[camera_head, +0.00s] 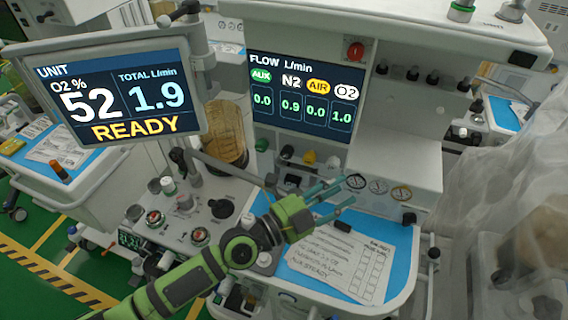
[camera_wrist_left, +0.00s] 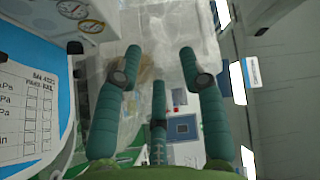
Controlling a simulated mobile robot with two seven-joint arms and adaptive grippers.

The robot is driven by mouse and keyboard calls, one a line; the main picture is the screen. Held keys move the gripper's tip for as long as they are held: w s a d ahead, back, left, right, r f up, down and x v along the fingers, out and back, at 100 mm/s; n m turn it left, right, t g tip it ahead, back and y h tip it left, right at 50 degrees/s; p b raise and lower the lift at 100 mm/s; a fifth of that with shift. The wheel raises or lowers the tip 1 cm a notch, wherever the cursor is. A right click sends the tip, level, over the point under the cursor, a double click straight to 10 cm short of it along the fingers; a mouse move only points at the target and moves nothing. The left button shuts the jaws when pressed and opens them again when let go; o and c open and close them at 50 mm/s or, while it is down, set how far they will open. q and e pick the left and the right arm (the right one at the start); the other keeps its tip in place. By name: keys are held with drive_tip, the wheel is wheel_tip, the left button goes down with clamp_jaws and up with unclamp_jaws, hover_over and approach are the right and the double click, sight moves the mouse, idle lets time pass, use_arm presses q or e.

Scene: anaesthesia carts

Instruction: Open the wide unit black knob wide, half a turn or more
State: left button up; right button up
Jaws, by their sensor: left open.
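The wide unit's flow screen (camera_head: 303,95) reads AUX 0.0, N2 0.9, AIR 0.0 and O2 1.0. In the head view a small row of knobs sits under it: a black knob (camera_head: 287,152) at the left, a yellow knob (camera_head: 309,157) and a pale knob (camera_head: 332,162) to its right. My left gripper (camera_head: 350,192) is open and empty, in front of and to the right of these knobs, apart from them. In the left wrist view its spread green fingers (camera_wrist_left: 159,58) have nothing between them, and the black knob is not visible. My right gripper is not in view.
A paper checklist (camera_head: 345,255) lies on the blue worktop below. A tilted monitor (camera_head: 120,95) reading READY stands at left. A translucent plastic cover (camera_head: 500,170) hangs at right.

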use_arm(q)
drive_tip(key=w+a+f+n+t+y+b, duration=0.1)
drive_tip(key=w+a+n+t+y, duration=0.4)
drive_tip(key=n, duration=0.6)
drive_tip(key=n+t+y, duration=0.2)
drive_tip(key=n+y, duration=0.3)
drive_tip(key=n, duration=0.4)
approach(285, 155)
drive_tip(key=shift+w+d+b, duration=0.45)
drive_tip(key=shift+w+d, duration=0.05)
drive_tip(key=shift+w, duration=0.25)
drive_tip(key=shift+w+f, duration=0.1)
drive_tip(key=shift+w, duration=0.45)
drive_tip(key=x, duration=0.6)
drive_tip(key=shift+b, duration=0.35)
clamp_jaws()
